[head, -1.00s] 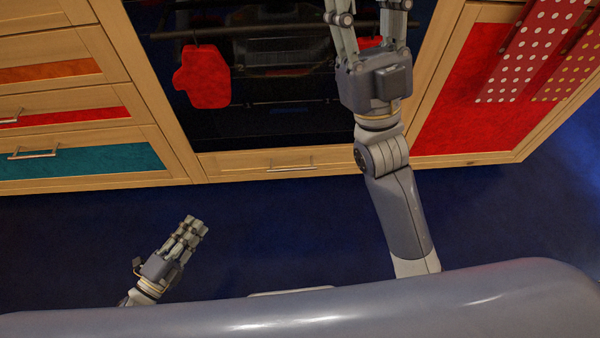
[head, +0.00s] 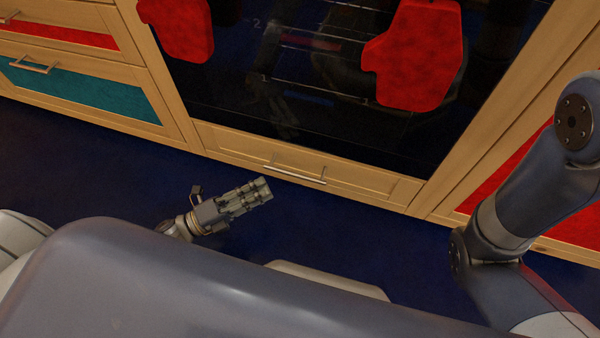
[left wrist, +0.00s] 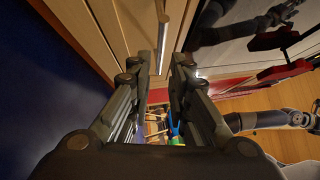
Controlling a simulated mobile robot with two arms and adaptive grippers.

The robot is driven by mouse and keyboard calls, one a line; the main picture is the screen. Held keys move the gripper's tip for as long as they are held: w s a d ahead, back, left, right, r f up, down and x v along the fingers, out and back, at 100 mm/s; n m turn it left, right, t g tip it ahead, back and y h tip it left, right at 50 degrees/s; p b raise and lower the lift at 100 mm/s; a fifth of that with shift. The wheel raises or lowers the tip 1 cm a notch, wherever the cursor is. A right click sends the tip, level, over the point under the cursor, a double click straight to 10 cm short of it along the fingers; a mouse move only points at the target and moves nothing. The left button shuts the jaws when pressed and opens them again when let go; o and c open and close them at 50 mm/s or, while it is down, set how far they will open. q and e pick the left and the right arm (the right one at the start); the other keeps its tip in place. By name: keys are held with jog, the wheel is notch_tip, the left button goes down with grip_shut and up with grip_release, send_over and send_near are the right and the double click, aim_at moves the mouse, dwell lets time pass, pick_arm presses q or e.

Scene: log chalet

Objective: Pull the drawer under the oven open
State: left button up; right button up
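The drawer (head: 350,176) under the oven is a low, wide wooden front, and it is shut. Its metal bar handle (head: 295,174) is at the middle. My left gripper (head: 268,188) is low in front of the drawer, just short of the handle in the head view. In the left wrist view, its fingers (left wrist: 162,68) stand apart with nothing between them, and the handle (left wrist: 163,42) shows ahead, in line with the gap. My right arm is at the right of the head view; its gripper is out of the picture.
The dark oven door (head: 290,100) is above the drawer, with red mitts (head: 415,55) hanging in front. Drawers with a teal panel (head: 90,92) are on the left, a red-panelled cupboard (head: 490,185) on the right. The blue floor (head: 110,165) before them is clear.

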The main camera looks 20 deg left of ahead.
aim_at(294, 173)
pick_arm(q)
jog(key=b+x, duration=0.3)
jog(key=x, duration=0.7)
grip_shut()
